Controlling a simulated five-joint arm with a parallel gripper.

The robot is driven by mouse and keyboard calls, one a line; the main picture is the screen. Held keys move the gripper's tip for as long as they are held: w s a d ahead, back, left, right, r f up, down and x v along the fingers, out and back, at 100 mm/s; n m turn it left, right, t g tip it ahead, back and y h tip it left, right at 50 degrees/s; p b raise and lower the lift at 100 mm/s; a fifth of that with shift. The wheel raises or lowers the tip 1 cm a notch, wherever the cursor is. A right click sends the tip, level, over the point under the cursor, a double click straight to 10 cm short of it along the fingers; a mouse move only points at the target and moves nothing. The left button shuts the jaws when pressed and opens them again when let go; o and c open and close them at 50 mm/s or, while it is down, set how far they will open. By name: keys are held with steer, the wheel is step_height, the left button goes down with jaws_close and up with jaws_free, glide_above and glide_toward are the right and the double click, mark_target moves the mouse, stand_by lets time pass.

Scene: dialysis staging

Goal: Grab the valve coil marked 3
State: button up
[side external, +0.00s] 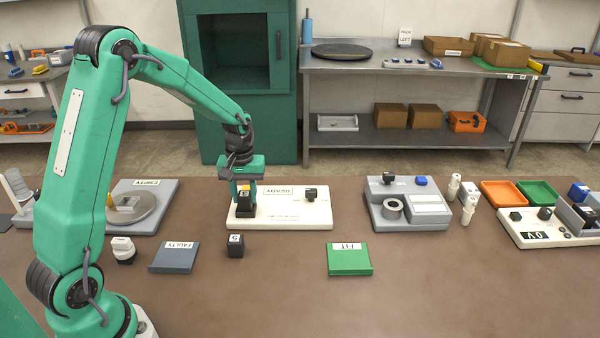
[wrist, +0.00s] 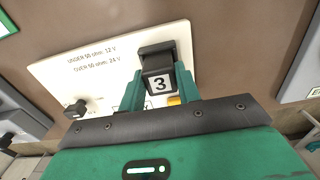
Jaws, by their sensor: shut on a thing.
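The valve coil marked 3 (wrist: 159,83) is a black block with a white label, seen between the two green fingers of my gripper (wrist: 160,92) in the wrist view. My gripper (side external: 245,188) is shut on it. The board also shows in the wrist view (wrist: 85,75), with printed voltage lines and a black knob. Another black coil (side external: 236,247), marked 5, stands on the bench in front of the board.
A blue-grey FAULTY plate (side external: 173,260) lies front left and a green FIT plate (side external: 349,262) front right. A grey device (side external: 408,216) with a ring stands right of the board; orange (side external: 503,194) and green (side external: 538,192) trays lie further right. The front bench is mostly clear.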

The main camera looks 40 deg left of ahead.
mark_target(246, 195)
steer(key=r, duration=0.3)
steer(key=shift+d+r, duration=0.25)
steer(key=shift+d, duration=0.1)
steer(key=s+d+r, duration=0.2)
steer(key=d+r, duration=0.4)
steer(key=d, duration=0.4)
steer(key=shift+s+d+r, duration=0.2)
steer(key=shift+s+d, duration=0.1)
steer(key=shift+s, duration=0.1)
